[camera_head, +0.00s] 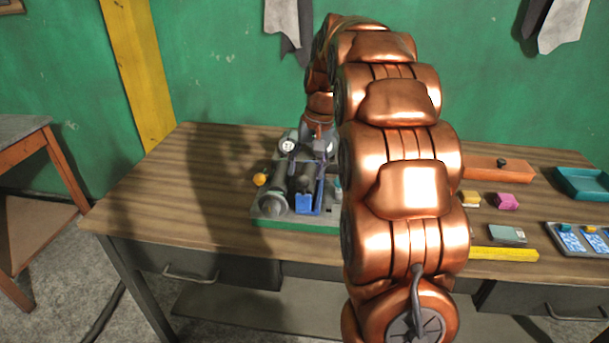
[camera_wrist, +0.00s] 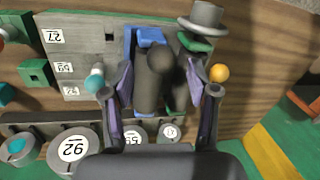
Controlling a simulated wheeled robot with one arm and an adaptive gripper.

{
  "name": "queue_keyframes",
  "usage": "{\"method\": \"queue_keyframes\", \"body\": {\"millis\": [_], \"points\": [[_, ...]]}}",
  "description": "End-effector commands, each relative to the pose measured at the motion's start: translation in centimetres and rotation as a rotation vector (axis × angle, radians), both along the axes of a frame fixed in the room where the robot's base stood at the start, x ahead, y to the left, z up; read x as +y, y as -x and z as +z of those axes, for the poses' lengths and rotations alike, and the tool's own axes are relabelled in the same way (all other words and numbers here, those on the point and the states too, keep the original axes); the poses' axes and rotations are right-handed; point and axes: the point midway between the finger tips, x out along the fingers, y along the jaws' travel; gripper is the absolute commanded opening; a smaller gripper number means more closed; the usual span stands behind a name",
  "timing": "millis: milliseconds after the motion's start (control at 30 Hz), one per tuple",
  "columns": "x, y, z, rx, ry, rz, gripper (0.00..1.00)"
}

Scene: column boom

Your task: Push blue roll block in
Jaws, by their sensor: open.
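The blue roll block (camera_head: 303,203) sits at the front of a grey board fixture, at the near end of a blue-edged channel. In the wrist view, the blue part (camera_wrist: 150,37) shows at the top of the channel, beyond my fingertips. My gripper (camera_head: 307,162) is over the fixture, behind the block. In the wrist view, my gripper (camera_wrist: 159,78) has its two fingers spread on either side of dark grey cylinders, with nothing clamped. Whether a finger touches the channel or cylinders cannot be told. My arm hides the fixture's right part in the head view.
An orange ball knob (camera_head: 261,179) and a grey roller (camera_head: 272,204) are left of the block. Numbered discs (camera_wrist: 73,149) lie near the wrist. A teal tray (camera_head: 582,183), pink block (camera_head: 507,201) and yellow bar (camera_head: 504,254) lie right. The table's left side is clear.

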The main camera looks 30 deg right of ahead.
Motion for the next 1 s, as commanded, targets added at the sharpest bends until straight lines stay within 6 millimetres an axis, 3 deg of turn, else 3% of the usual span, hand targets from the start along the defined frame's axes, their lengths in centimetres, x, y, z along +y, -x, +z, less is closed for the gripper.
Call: {"method": "queue_keyframes", "body": {"millis": [500, 733, 1000], "points": [[-1.2, 0.6, 7.1, -0.005, 0.003, 0.000, 0.59], [-1.5, 0.8, 8.7, -0.003, 0.002, 0.000, 0.59], [-1.5, 0.8, 9.2, -0.003, 0.001, -0.001, 0.59]]}}
